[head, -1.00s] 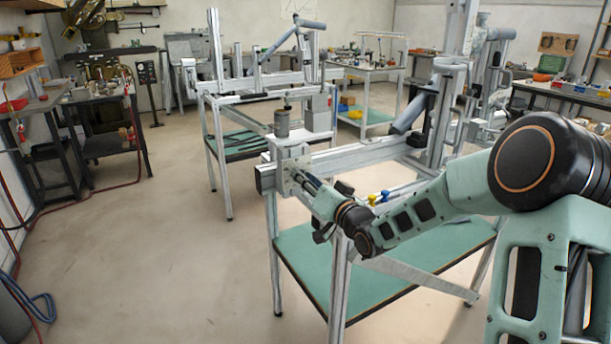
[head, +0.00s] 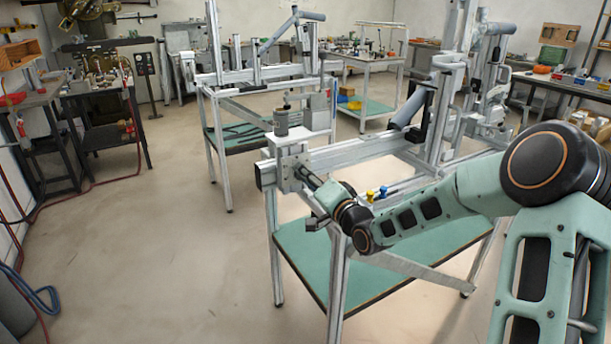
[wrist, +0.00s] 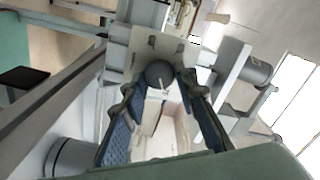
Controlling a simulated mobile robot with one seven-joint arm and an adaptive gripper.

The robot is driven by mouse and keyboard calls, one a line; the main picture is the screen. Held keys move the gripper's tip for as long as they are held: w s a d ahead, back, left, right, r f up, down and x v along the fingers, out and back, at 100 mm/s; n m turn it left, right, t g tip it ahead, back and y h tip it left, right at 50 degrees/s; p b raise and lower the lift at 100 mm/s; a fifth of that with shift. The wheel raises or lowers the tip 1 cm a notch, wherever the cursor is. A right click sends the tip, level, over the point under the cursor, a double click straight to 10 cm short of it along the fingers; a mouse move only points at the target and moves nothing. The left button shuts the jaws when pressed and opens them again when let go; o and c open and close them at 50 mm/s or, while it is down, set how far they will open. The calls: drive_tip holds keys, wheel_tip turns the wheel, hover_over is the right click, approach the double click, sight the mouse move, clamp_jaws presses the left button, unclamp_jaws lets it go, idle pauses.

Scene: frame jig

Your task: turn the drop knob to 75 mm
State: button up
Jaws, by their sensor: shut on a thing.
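The drop knob (wrist: 160,74) is a dark round knob with a pale pointer line, in front of a light metal plate (wrist: 182,52) on the jig. My gripper (wrist: 160,84) has its two blue-padded fingers on either side of the knob, shut on it. In the head view my gripper (head: 312,184) reaches the plate (head: 291,171) at the left end of the jig's rail. The knob is hidden behind the fingers there. I cannot read any scale or millimetre value.
The jig's metal rail (head: 350,154) runs right from the plate above a green-shelved stand (head: 420,248). A grey cylinder (head: 281,121) stands above the plate.

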drive_tip(key=o, duration=1.2)
drive_tip(key=shift+c, duration=0.2)
drive_tip(key=v, duration=1.2)
